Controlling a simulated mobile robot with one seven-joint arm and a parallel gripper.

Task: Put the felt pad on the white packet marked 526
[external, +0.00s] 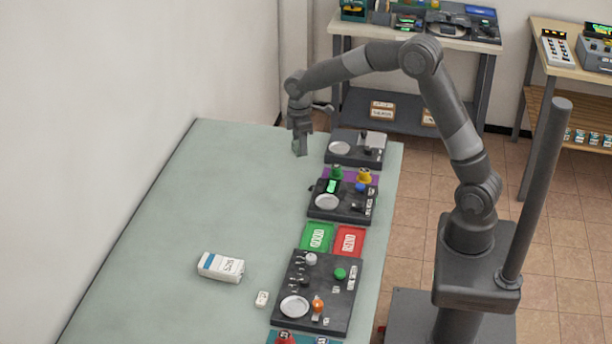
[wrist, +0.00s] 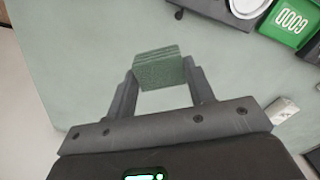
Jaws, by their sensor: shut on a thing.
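My gripper (external: 300,150) is over the far part of the long pale-green table, left of the dark panels. It is shut on a grey-green block-like felt pad (wrist: 159,68), seen between the fingertips in the wrist view. In the external view the pad is small and mostly covered by the fingers. A white packet (external: 221,267) with a blue band and dark print lies on the near part of the table, well apart from my gripper. Its number is too small to read for certain.
A small white item (external: 262,299) lies right of the packet. Dark panels with dishes and knobs (external: 315,292) line the table's right side, with a green tray (external: 317,237) and a red tray (external: 349,241) between them.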

